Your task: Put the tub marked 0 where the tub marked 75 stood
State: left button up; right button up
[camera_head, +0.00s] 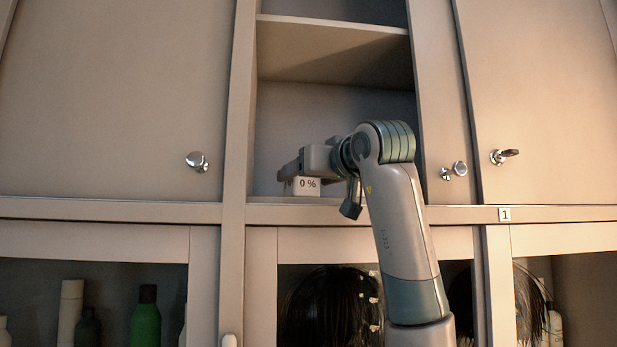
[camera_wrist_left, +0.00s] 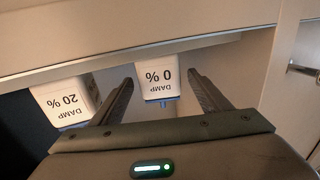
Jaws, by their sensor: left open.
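The white tub marked 0 % (camera_head: 305,187) stands on the floor of the open shelf compartment in the head view, partly hidden by my left gripper (camera_head: 290,171). In the left wrist view the tub marked 0 % (camera_wrist_left: 158,83), with a blue part at one end, shows upside down between the two spread fingers of my left gripper (camera_wrist_left: 162,78). The gripper is open; I cannot tell whether a finger touches the tub. No tub marked 75 is in view. My right gripper is not in view.
Side walls and a shelf board (camera_head: 330,48) bound the compartment. Closed doors with round knobs (camera_head: 197,161) flank it. A label marked 1 (camera_head: 505,214) is on the rail. Below, glazed cabinets hold a green bottle (camera_head: 146,318), other bottles and dark hair (camera_head: 330,308).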

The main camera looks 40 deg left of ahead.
pick_arm(q)
jog(key=shift+s+d+b, duration=0.15)
jog(key=shift+d+b, duration=0.15)
jog(key=shift+d, duration=0.15)
jog(key=b+v, duration=0.5)
jog(key=v, duration=1.1)
jog(key=shift+s+d+b, duration=0.15)
jog(key=shift+b, duration=0.2)
jog(key=shift+r, duration=0.15)
